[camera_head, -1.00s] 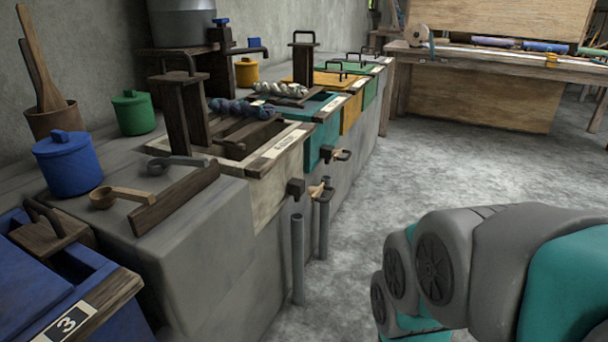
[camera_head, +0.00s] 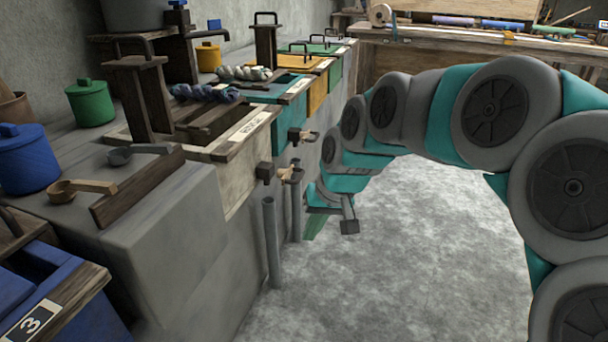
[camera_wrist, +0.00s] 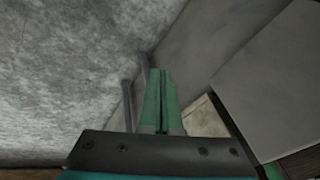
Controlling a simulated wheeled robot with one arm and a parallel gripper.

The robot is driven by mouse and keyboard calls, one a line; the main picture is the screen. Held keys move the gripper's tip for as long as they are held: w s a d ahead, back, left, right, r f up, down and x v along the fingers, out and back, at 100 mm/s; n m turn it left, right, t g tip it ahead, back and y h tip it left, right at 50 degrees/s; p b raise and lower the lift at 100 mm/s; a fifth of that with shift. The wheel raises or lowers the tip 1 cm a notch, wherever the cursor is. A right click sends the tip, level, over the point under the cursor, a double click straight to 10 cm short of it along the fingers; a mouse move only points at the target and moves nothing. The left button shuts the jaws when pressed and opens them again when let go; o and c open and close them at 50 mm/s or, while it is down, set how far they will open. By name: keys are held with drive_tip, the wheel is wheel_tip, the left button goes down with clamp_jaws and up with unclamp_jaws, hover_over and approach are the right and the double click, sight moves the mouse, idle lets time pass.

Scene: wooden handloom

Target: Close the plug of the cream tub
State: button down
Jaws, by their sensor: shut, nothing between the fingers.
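The cream tub (camera_head: 250,180) is set in the grey stone bench, with a paper label on its rim. Its plug, a dark tap with a light wooden handle (camera_head: 290,174), sticks out of its front above a grey pipe (camera_head: 271,240). The plug is not clearly visible there.
A similar tap (camera_head: 303,136) sits on the teal tub behind, with a second pipe (camera_head: 296,205) below. A wooden ladle (camera_head: 80,188), blue pot (camera_head: 27,160) and green pot (camera_head: 90,103) stand on the bench. The floor (camera_head: 430,260) is clear.

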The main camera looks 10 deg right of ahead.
sight(299, 177)
drive_tip(key=w+d+m+t, duration=0.2)
drive_tip(key=w+d, duration=0.4)
drive_tip(key=w, duration=0.5)
drive_tip(key=w+d+m+t, duration=0.2)
drive_tip(key=w+d, duration=0.4)
drive_tip(key=w, duration=0.4)
drive_tip(key=w+a+f, duration=0.5)
drive_tip(key=w+f, duration=0.1)
drive_tip(key=w, duration=0.2)
drive_tip(key=shift+a+f, duration=0.2)
drive_tip(key=shift+f, duration=0.05)
drive_tip(key=w+a, duration=0.1)
drive_tip(key=a, duration=0.2)
drive_tip(key=shift+w+p, duration=0.35)
drive_tip(key=shift+d, duration=0.1)
